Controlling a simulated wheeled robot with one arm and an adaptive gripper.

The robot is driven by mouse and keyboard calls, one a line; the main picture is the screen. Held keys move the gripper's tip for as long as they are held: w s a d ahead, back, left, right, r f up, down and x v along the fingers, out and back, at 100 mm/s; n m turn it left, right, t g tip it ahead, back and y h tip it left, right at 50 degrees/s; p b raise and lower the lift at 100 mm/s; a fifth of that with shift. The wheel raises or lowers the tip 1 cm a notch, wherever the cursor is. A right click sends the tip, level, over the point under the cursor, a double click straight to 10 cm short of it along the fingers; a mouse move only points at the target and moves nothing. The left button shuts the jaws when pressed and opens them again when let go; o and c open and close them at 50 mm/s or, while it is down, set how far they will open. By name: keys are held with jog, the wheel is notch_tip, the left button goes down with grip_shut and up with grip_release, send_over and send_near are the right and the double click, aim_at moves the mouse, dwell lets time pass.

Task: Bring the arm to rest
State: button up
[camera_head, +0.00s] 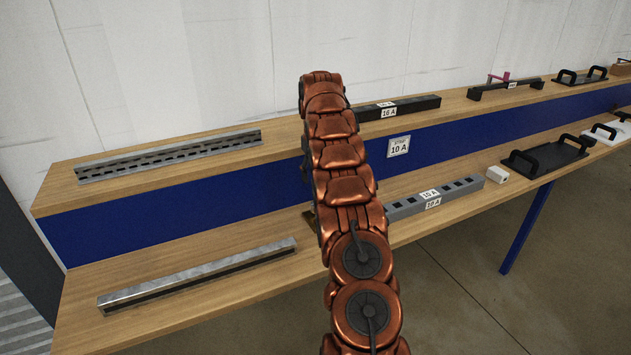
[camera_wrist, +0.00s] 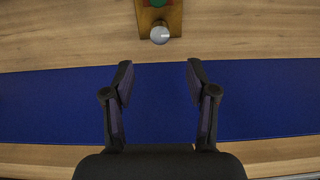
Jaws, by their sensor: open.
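My copper-coloured arm rises through the middle of the head view and reaches over the two-level workbench. My gripper is hidden behind the arm in that view. In the wrist view my gripper (camera_wrist: 159,65) is open, its two dark fingers wide apart with nothing between them. The fingers show against the bench's blue panel (camera_wrist: 160,105). A yellow-brown block (camera_wrist: 173,17) with a green patch and a pale round end lies on the wood beyond the fingertips, apart from them.
The lower shelf holds a plain metal rail (camera_head: 200,275), a grey slotted bar (camera_head: 460,190), a small white box (camera_head: 497,174) and a black handled plate (camera_head: 545,157). Floor is open at lower right.

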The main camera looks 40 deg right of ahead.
jog(key=shift+r, duration=0.35)
dwell(0.5)
jog(key=s+a+r+p, duration=0.1)
jog(key=s+a+r, duration=0.3)
jog(key=a, duration=0.5)
jog(key=s+a+r+n+g+p, duration=0.1)
jog(key=s+a+r, duration=0.25)
jog(key=a, duration=0.55)
jog(key=s+a+r+p, duration=0.1)
jog(key=s+a+r, duration=0.35)
jog(key=a, duration=0.55)
jog(key=s+a+f+n, duration=0.1)
jog(key=s+a, duration=0.4)
jog(key=s, duration=0.4)
jog(key=s+a+f+n+p, duration=0.1)
jog(key=s+a, duration=0.4)
jog(key=s, duration=0.4)
jog(key=s+a+f+n+p, duration=0.1)
jog(key=s+a+f, duration=0.1)
jog(key=s+a, duration=0.4)
jog(key=s, duration=0.2)
jog(key=shift+s+g, duration=0.4)
